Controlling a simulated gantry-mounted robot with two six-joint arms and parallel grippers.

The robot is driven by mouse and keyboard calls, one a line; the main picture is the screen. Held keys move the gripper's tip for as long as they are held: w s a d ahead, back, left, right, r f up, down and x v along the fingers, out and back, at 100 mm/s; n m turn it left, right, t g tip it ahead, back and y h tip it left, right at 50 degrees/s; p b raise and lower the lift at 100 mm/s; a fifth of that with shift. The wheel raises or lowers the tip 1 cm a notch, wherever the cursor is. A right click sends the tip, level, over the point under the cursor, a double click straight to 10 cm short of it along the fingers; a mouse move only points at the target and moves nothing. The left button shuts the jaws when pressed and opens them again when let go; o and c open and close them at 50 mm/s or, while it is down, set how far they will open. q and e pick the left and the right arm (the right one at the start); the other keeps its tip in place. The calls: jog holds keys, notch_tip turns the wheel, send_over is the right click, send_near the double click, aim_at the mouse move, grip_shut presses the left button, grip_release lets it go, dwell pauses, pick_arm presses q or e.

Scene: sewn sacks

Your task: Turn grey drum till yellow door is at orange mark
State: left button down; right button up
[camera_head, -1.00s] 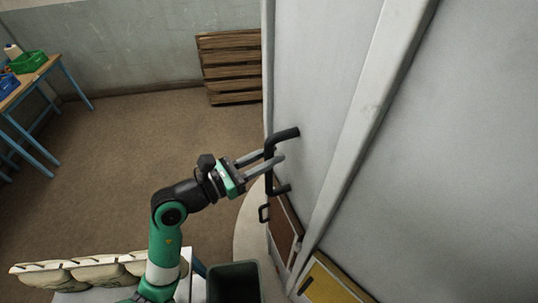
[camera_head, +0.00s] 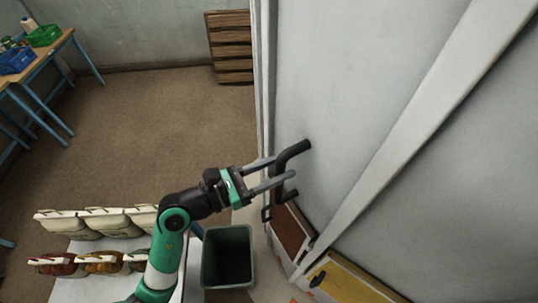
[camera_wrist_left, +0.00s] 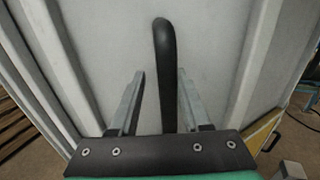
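The grey drum (camera_head: 350,110) fills the right of the head view, a tall pale surface with a slanted rib. A black bar handle (camera_head: 291,152) stands out from it; it also shows in the wrist view (camera_wrist_left: 164,60). My left gripper (camera_head: 276,172) has its fingers on either side of this handle, with gaps visible on both sides in the wrist view (camera_wrist_left: 160,95). The yellow door (camera_head: 350,283) is low on the drum, right of a brown door (camera_head: 292,232). A small orange patch (camera_head: 293,300), perhaps the mark, shows at the bottom edge. My right gripper is out of view.
A dark green bin (camera_head: 228,258) stands left of the drum's foot. Several sacks (camera_head: 100,222) lie on racks at lower left. A workbench (camera_head: 42,50) with crates is at far left, a wooden pallet (camera_head: 230,48) at the back wall. The floor (camera_head: 150,120) between is clear.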

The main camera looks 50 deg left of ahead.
pick_arm(q)
jog(key=shift+w+a+f+n+y, duration=0.15)
jog(key=shift+a+y, duration=0.1)
jog(key=shift+a, duration=0.25)
jog(key=shift+w+a+f+n+y, duration=0.15)
jog(key=shift+a+y, duration=0.1)
jog(key=shift+a, duration=0.25)
jog(key=shift+c, duration=0.6)
grip_release()
jog(key=shift+a, duration=0.2)
jog(key=shift+a+r, duration=0.1)
jog(key=shift+a, duration=0.15)
jog(key=c, duration=0.5)
jog(key=shift+w+a+r, duration=0.1)
jog(key=shift+a, duration=0.2)
jog(key=shift+c, duration=0.3)
jog(key=d+v, duration=0.2)
jog(key=v, duration=0.9)
jog(key=shift+s+a, duration=0.2)
jog(key=shift+s, duration=0.3)
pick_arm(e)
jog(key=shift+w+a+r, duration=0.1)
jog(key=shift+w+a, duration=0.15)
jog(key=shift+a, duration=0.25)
pick_arm(q)
jog(key=shift+h, duration=0.3)
